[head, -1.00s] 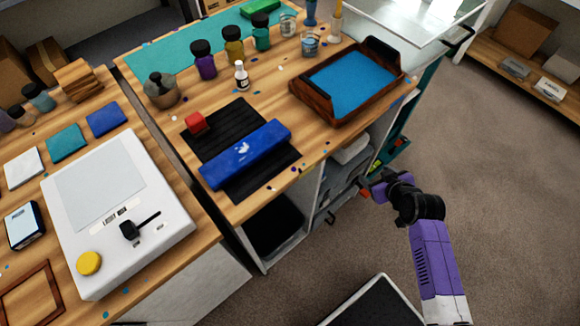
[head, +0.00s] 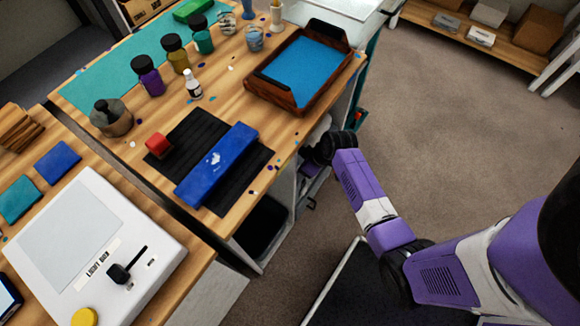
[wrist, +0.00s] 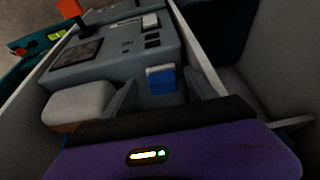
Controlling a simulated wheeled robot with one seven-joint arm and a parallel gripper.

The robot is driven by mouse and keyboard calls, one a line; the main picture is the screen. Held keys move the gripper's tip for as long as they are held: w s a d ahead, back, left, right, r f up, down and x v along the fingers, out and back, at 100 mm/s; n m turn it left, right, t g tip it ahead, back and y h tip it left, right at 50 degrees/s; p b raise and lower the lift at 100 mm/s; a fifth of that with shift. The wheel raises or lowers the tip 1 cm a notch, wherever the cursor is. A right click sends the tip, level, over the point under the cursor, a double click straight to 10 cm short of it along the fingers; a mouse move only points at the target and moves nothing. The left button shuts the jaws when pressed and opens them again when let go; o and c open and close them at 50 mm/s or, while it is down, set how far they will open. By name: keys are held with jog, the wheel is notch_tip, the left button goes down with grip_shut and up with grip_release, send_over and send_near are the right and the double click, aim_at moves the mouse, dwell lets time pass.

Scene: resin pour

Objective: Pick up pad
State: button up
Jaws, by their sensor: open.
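Two pad-like things show in the wrist view: a pale grey block with a brown underside (wrist: 80,103) at left, and a small blue block with a pale top (wrist: 161,79) near the middle. I cannot tell for sure which is the pad. My gripper (wrist: 160,77) is open, its two grey fingers apart. The blue block appears between the fingertips, on or against a grey, box-like item (wrist: 112,60). The pale block is just left of the left finger. I see no contact. In the head view my arm reaches to the bench's right side, and the fingers are hidden there.
Pale walls flank the space in the wrist view, the right one (wrist: 202,50) close to a finger. In the head view the wooden bench (head: 230,95) carries a blue-lined tray (head: 258,92), a black mat (head: 188,142) and bottles. Open floor (head: 450,120) lies to the right.

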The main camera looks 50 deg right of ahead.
jog(key=shift+w, duration=1.4)
jog(key=b+x, duration=0.1)
jog(key=x, duration=0.4)
jog(key=c, duration=1.1)
jog(key=shift+c, duration=0.2)
jog(key=shift+r, duration=0.8)
jog(key=s, duration=1.8)
jog(key=shift+d, duration=0.3)
